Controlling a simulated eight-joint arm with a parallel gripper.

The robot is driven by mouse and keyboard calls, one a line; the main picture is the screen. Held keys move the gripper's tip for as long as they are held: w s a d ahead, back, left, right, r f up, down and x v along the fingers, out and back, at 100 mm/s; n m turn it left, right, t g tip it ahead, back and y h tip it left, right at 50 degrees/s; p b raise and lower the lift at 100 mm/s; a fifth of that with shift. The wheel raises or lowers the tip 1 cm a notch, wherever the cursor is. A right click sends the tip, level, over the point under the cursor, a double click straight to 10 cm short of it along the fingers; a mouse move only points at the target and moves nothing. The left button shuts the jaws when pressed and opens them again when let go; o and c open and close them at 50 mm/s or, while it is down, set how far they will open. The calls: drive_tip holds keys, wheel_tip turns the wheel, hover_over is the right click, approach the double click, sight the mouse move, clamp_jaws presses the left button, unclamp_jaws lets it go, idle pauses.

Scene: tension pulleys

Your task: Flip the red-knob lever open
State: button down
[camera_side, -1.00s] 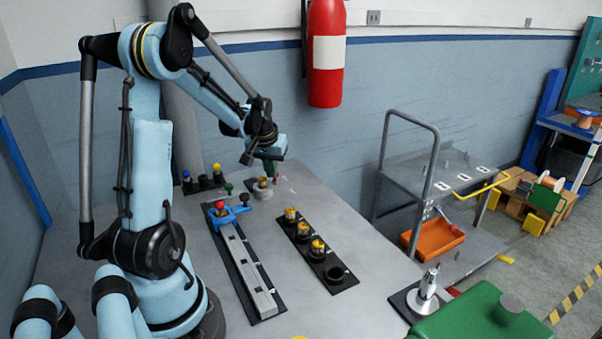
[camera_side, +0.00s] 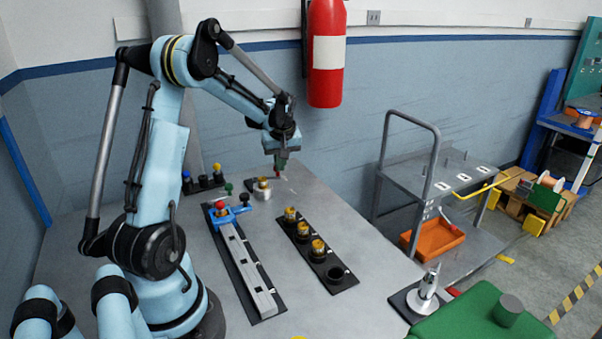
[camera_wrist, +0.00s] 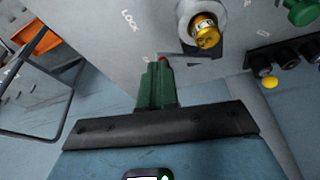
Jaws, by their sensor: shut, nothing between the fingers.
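My gripper (camera_side: 279,170) is at the far end of the table, to the right of a grey holder (camera_side: 263,195) with a gold pulley (camera_side: 262,183) on it. In the wrist view, my green fingers (camera_wrist: 158,68) are shut together with nothing between them. A small red knob (camera_wrist: 163,59) shows right at the fingertips; whether they touch cannot be told, and its lever is mostly hidden. The gold pulley (camera_wrist: 206,32) and its grey holder (camera_wrist: 187,12) are just beyond, right of the fingers. The word LOCK is printed on the surface to the left.
A blue clamp (camera_side: 232,213) with a red knob sits on a rail (camera_side: 246,265). A black strip (camera_side: 341,284) holds several gold pulleys. Yellow and blue knobs (camera_side: 217,168) stand behind left. A grey cart (camera_side: 440,170) stands right, beyond the table.

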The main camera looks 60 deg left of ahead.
drive_tip(key=a+n, duration=0.1)
drive_tip(key=w+n, duration=0.1)
drive_tip(key=n, duration=0.1)
drive_tip(key=shift+w+a+g, duration=0.15)
drive_tip(key=shift+a+g, duration=0.2)
drive_tip(key=shift+g, duration=0.05)
drive_tip(key=shift+w+a, duration=0.2)
drive_tip(key=shift+a, duration=0.3)
drive_tip(key=shift+w+d, duration=0.1)
drive_tip(key=shift+d, duration=0.35)
drive_tip(key=d, duration=0.3)
drive_tip(key=shift+w+r, duration=0.15)
drive_tip(key=shift+r, duration=0.15)
drive_tip(key=v, duration=1)
drive_tip(key=shift+w, duration=0.1)
